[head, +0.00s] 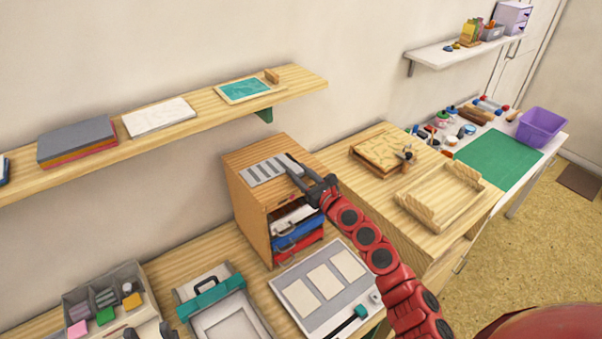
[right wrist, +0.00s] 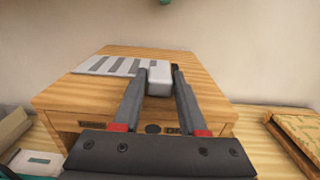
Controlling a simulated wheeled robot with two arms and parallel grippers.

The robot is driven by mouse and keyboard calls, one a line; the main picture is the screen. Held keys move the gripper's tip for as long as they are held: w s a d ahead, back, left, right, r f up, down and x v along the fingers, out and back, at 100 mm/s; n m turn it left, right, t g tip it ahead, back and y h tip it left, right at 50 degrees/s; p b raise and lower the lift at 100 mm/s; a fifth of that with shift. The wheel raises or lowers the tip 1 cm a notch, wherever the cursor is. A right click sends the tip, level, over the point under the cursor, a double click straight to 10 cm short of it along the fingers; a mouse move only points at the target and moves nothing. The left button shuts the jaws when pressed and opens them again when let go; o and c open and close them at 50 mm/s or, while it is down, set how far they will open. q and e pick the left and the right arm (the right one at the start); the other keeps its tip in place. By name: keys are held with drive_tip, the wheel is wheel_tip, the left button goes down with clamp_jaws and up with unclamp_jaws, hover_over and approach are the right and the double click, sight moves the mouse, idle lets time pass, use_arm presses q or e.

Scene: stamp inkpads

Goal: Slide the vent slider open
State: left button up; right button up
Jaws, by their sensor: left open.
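The vent is a pale plate with several darker grey slots (head: 264,171) on top of the wooden cabinet; it also shows in the right wrist view (right wrist: 108,66). The slider's light grey block-shaped knob (right wrist: 159,78) is at the plate's right end. In the head view the fingers largely hide the knob. My left gripper (head: 148,331) shows only as dark fingertips at the bottom edge, apart and away from the vent.
The wooden cabinet (head: 245,196) has coloured drawers in front. A wall shelf (head: 210,112) runs above and behind it. A wooden tray (head: 440,215) stands at right.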

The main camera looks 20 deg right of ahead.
drive_tip(key=o, duration=0.3)
drive_tip(key=shift+s+d, duration=0.15)
drive_tip(key=shift+s, duration=0.05)
drive_tip(key=b+v, duration=0.3)
drive_tip(key=v, duration=1.4)
